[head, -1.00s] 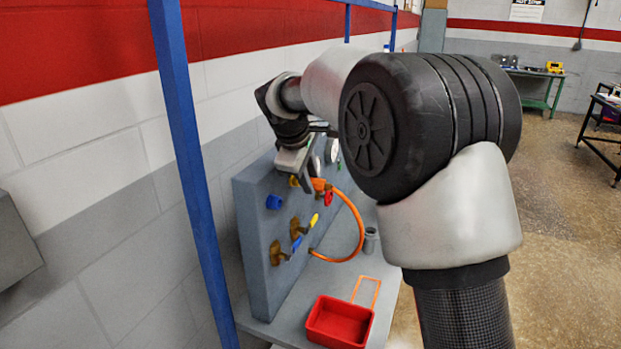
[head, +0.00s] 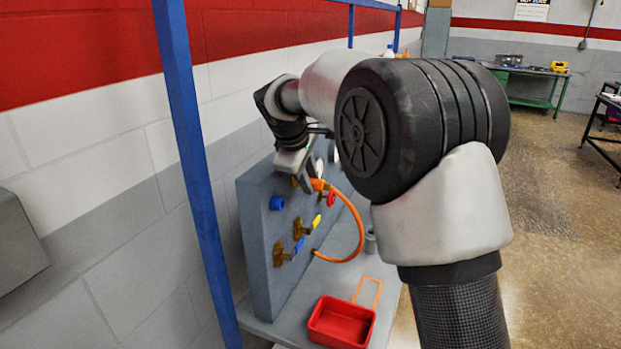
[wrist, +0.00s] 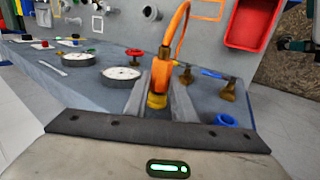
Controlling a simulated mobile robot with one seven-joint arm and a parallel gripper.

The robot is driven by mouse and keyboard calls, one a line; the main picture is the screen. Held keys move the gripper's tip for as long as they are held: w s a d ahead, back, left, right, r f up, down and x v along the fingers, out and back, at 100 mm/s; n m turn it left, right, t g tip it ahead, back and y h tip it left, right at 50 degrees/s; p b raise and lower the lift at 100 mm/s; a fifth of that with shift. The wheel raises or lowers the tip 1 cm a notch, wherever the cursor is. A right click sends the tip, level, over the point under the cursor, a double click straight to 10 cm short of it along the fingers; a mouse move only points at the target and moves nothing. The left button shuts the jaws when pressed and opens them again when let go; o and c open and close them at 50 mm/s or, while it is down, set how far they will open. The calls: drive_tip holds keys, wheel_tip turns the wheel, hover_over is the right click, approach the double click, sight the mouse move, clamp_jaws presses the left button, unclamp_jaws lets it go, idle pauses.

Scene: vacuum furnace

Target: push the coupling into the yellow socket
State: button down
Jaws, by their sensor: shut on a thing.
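My gripper (wrist: 158,104) is shut on the orange coupling (wrist: 161,74) at the end of the hose, with a finger on either side. The coupling also shows in the head view (head: 319,185), close to the upright grey panel. The yellow socket (wrist: 157,101) shows between the fingers, at the coupling's panel-side end. The two look in line, and I cannot tell whether they touch or how deep the coupling sits. In the head view my gripper (head: 306,177) partly hides this spot.
A blue ring socket (head: 277,203) is beside the yellow one. Brass valves with a yellow handle (head: 317,221) and a blue handle (head: 299,244), a red handwheel (wrist: 135,52) and gauges (wrist: 121,73) stick out nearby. The orange hose (head: 360,222) loops above a red tray (head: 318,337).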

drive_tip(key=shift+a, duration=0.3)
drive_tip(key=c, duration=1.4)
unclamp_jaws()
drive_tip(key=v, duration=1.7)
drive_tip(key=shift+r, duration=0.2)
drive_tip(key=shift+d, duration=0.1)
